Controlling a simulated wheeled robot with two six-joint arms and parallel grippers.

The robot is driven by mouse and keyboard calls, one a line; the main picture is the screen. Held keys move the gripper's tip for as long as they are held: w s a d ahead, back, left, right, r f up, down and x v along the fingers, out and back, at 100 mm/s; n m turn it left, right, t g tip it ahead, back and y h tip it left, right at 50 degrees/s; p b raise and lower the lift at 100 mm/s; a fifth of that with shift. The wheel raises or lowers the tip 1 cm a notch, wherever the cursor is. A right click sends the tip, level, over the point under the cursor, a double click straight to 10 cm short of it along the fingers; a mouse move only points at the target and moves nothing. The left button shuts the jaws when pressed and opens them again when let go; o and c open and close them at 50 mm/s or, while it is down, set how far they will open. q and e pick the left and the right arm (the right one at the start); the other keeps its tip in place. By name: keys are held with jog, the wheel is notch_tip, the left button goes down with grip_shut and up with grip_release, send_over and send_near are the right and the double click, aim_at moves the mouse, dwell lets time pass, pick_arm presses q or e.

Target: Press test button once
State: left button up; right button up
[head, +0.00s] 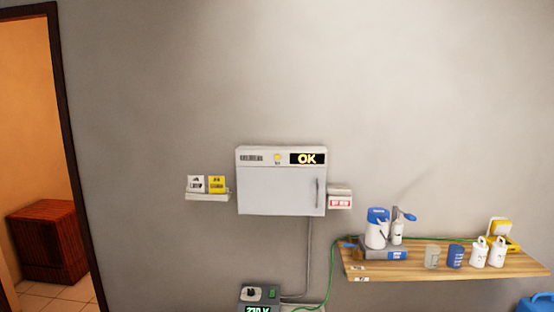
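A white wall box (281,190) with a closed door and a handle on its right side hangs in the middle of the head view. Its top strip carries a small round yellow button or lamp (277,157) with a tiny label that I cannot read. Beside it a dark display (307,158) reads "OK" in yellow. Below, at the bottom edge, a grey device (259,294) has a knob, a green switch or button (272,293) and a display reading "230 V"; its lower part is cut off. I cannot tell which one is the test button. Neither gripper is in view.
A small shelf (207,197) with a white and a yellow card holder is left of the box; a small labelled holder (340,199) is right. A wooden shelf (440,262) bears a blue-white device, cups and bottles. A doorway is at far left.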

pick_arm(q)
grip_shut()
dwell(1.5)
